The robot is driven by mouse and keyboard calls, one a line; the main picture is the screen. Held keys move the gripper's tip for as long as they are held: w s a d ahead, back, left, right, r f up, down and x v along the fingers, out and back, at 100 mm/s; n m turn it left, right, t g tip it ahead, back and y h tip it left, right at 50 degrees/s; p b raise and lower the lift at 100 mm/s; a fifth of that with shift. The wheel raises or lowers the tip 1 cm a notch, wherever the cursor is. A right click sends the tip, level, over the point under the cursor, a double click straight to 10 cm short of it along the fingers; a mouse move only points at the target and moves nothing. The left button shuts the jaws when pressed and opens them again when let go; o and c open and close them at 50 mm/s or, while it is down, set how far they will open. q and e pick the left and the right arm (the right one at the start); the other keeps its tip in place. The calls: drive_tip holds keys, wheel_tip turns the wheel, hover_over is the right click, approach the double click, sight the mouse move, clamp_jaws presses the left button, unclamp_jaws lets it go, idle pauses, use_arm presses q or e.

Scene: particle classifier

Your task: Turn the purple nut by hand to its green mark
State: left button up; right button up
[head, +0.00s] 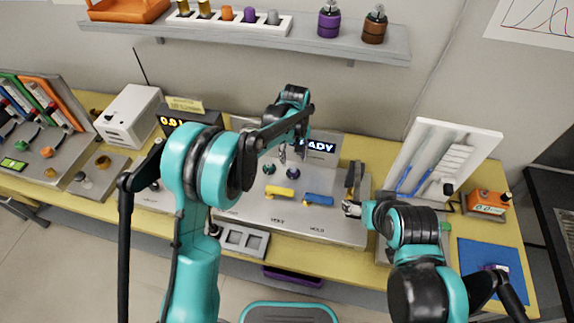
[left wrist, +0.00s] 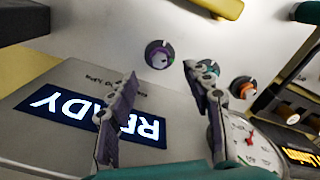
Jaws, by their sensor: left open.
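The purple nut (head: 293,174) is a small round piece on the grey panel, below the lit READY display. In the left wrist view the purple nut (left wrist: 158,55) shows just beyond the fingertips, between their lines. My left gripper (head: 292,153) is open over the panel, its fingers (left wrist: 161,74) spread and nothing between them. I cannot tell its exact distance from the nut.
A teal nut (left wrist: 207,68) is close beside my finger, with an orange nut (left wrist: 242,87) and a round gauge (left wrist: 250,145) beyond. Yellow (head: 280,191) and blue (head: 318,199) handles sit on the panel's front part. A white rack (head: 480,135) stands at right.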

sight(293, 169)
use_arm(q)
wheel_tip(293, 169, down, 6)
drive_tip(key=shift+f+b, duration=0.1)
drive_tip(key=shift+b, duration=0.5)
clamp_jaws()
